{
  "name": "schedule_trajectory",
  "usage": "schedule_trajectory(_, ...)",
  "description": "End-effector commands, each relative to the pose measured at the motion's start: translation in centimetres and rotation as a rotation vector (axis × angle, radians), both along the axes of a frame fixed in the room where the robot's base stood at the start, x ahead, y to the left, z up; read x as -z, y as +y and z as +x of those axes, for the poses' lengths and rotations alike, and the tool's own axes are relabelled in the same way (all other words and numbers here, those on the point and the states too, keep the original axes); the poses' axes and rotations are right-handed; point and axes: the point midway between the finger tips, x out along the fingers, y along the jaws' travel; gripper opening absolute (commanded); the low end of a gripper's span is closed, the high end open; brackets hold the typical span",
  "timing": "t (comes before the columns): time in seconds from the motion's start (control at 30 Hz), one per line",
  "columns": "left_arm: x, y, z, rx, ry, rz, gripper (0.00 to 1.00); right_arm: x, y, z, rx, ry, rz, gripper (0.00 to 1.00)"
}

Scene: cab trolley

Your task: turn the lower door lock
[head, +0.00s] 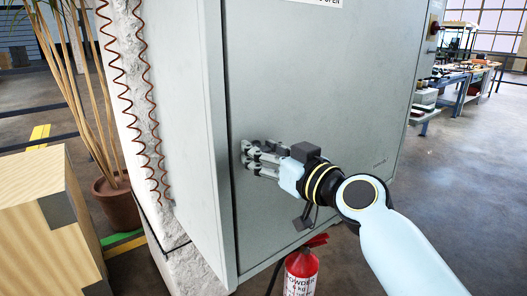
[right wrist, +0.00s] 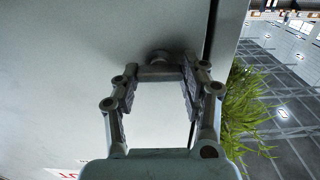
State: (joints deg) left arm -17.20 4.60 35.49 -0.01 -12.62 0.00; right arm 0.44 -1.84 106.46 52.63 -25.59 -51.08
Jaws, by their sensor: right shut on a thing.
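The grey cabinet door (head: 310,80) fills the middle of the head view. The lower door lock (right wrist: 158,62) shows in the right wrist view as a small grey knob with a crosspiece, near the door's edge seam. My right gripper (head: 250,156) is at the door's left edge, low down, with its fingers pointing at the door. In the right wrist view the fingers (right wrist: 160,78) stand on both sides of the lock's crosspiece and are shut on it. In the head view the fingers mostly hide the lock. My left gripper is not in view.
A red fire extinguisher (head: 300,271) stands below my right gripper, in front of the cabinet. A wooden block (head: 45,235) and a potted plant (head: 119,203) are at the left. Workbenches (head: 470,82) stand far right, with open floor before them.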

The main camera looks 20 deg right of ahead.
Motion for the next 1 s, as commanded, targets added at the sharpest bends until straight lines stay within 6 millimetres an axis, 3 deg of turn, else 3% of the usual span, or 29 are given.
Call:
schedule_trajectory(0.37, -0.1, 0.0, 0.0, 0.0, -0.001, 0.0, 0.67, 0.0, -0.1, 0.0, 0.0, 0.065, 0.178, 0.11)
schedule_trajectory(1.0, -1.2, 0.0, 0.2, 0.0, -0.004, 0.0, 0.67, 0.0, -0.3, 0.1, 0.001, 0.272, 0.744, 0.11)
